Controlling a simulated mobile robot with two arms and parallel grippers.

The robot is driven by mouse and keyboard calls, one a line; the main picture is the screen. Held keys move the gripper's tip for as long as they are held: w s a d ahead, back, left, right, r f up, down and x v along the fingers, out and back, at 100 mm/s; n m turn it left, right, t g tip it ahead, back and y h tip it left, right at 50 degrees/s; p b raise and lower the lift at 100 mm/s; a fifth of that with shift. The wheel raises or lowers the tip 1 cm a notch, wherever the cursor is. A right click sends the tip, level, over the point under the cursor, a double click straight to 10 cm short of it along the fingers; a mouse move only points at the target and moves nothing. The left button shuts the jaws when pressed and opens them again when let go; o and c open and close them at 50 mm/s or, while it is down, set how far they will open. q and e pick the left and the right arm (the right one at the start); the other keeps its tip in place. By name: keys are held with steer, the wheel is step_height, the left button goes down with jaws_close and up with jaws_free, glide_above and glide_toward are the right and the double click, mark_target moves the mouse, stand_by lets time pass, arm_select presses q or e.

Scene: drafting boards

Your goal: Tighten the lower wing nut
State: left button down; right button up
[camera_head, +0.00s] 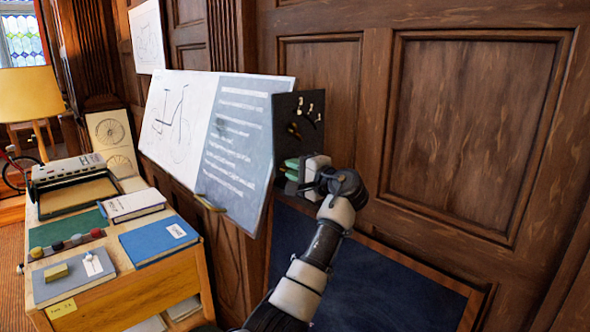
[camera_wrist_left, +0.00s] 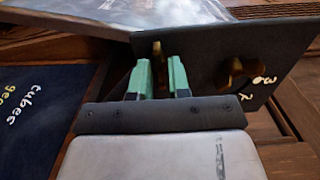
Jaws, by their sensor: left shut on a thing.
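A dark panel (camera_head: 284,112) stands at the right end of the drafting boards, and its face also shows in the wrist view (camera_wrist_left: 205,60). My left gripper (camera_head: 288,169) is at the panel's lower part, with green fingertips. In the wrist view, the fingertips (camera_wrist_left: 160,80) are shut on a brass wing nut (camera_wrist_left: 157,52), the lower one, which shows between them and is partly hidden. A second brass wing nut (camera_wrist_left: 235,70) sits free to the right, and it shows above the gripper in the head view (camera_head: 293,130). My right gripper is not in view.
A white drawing board (camera_head: 165,110) and a slate board with writing (camera_head: 235,145) adjoin the panel on the left. A wooden desk (camera_head: 150,291) with books stands at lower left. A dark blue board (camera_head: 375,285) leans below my arm. Pale marks (camera_wrist_left: 258,82) line the panel.

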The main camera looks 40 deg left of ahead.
arm_select(q)
steer(key=c, duration=1.1)
jaws_free()
steer(key=d+b, duration=0.1)
steer(key=d, duration=0.2)
steer(key=d+b, duration=0.2)
steer(key=d, duration=0.2)
steer(key=d+b, duration=0.1)
steer(key=d, duration=0.2)
steer(key=shift+s+d, duration=0.4)
